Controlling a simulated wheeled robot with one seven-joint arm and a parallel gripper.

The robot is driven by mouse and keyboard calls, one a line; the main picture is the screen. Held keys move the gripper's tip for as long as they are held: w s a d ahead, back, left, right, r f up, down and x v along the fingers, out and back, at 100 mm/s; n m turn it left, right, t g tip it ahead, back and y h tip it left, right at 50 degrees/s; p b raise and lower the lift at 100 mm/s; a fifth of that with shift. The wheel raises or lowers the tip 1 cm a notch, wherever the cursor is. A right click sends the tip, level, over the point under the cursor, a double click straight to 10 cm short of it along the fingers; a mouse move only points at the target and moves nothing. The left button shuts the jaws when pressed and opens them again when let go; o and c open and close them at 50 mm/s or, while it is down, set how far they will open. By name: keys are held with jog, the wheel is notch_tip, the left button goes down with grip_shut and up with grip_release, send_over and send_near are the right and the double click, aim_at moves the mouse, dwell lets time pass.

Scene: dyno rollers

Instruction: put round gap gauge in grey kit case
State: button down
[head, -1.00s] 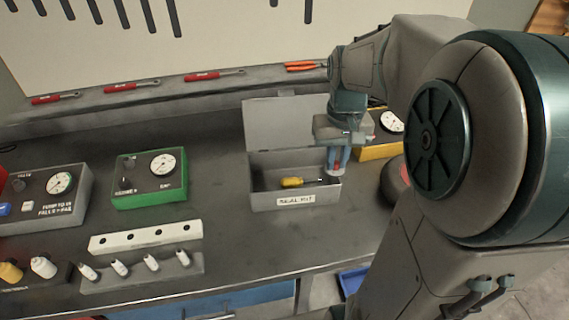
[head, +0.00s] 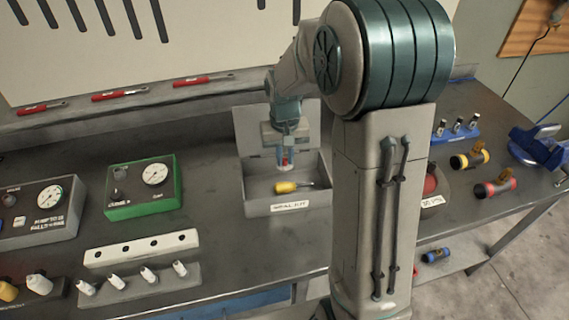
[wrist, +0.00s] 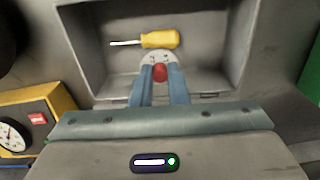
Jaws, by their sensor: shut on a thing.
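The grey kit case (head: 262,209) stands open on the bench, its lid (head: 255,130) raised at the back. A yellow-handled screwdriver (head: 285,187) lies inside it, also seen in the wrist view (wrist: 160,40). My gripper (head: 286,158) points down over the back part of the case, in front of the lid. Its blue fingers (wrist: 160,85) are shut on the round gap gauge (wrist: 147,58), a pale disc with a red knob (wrist: 160,73). The gauge appears held above the case floor; the exact height is hard to tell.
A green-framed gauge box (head: 143,185) and a white block with holes (head: 140,248) stand left of the case. My arm hides the bench right of it. A yellow dial box (wrist: 35,120) shows in the wrist view. Blue and yellow-banded tools (head: 468,158) lie far right.

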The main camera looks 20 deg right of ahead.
aim_at(285, 165)
notch_tip(285, 165, down, 4)
jog(key=shift+r+p, duration=0.1)
jog(key=shift+p, duration=0.4)
jog(key=shift+f, duration=0.25)
jog(key=shift+f+b, duration=0.55)
jog(key=shift+b, duration=0.05)
jog(key=c, duration=1.4)
grip_release()
jog(key=shift+r, duration=0.1)
